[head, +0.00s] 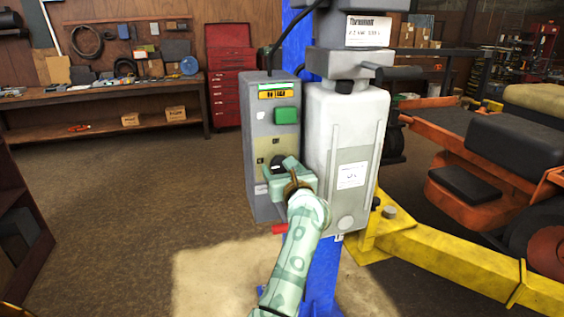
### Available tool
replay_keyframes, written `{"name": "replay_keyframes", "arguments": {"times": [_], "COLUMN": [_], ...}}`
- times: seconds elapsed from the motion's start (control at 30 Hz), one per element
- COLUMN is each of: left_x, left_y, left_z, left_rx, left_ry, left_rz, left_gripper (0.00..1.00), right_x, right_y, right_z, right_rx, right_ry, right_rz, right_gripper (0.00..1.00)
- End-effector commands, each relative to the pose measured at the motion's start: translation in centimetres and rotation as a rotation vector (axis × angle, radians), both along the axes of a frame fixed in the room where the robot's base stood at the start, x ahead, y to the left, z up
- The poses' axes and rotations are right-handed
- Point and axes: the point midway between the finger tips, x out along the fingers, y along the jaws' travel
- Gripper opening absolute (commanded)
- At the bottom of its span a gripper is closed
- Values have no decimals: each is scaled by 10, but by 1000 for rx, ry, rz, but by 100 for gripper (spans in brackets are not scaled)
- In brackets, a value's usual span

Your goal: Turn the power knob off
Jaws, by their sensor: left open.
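The power knob (278,160) is a dark round knob low on the front of the grey control box (261,186). My left gripper (280,168) is right at the knob, seen from behind. Its jaws are open. The gripper body hides the lower part of the knob, and I cannot tell whether the fingers touch it. A green button (286,115) sits above, under a yellow label. My right gripper is out of view.
A white lift unit (344,145) stands close to the right of the box, on a blue post (325,274). A yellow lift arm (452,262) reaches right, near an orange mower (468,164). A workbench and a red tool cabinet (232,80) stand behind.

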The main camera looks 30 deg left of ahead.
Motion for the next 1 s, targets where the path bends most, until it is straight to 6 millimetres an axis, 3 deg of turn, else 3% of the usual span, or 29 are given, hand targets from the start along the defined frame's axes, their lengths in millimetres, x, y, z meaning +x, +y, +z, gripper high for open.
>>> {"name": "replay_keyframes", "arguments": {"times": [0.33, 0.37, 0.5, 0.77, 1.0], "left_x": [0, 0, 0, 0, -1], "left_y": [2, 2, 2, 2, 2], "left_z": [0, 0, 0, 0, 3], "left_rx": [1, 1, 1, 9, 70], "left_ry": [1, 1, 1, 11, 82], "left_rz": [-1, -1, -1, -1, -1], "left_gripper": [69, 64, 26, 26, 26], "right_x": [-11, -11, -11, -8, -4], "right_y": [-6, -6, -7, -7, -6], "right_z": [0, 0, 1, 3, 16], "right_rx": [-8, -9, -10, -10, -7], "right_ry": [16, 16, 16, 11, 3], "right_rz": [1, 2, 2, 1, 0], "right_gripper": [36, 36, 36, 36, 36]}}
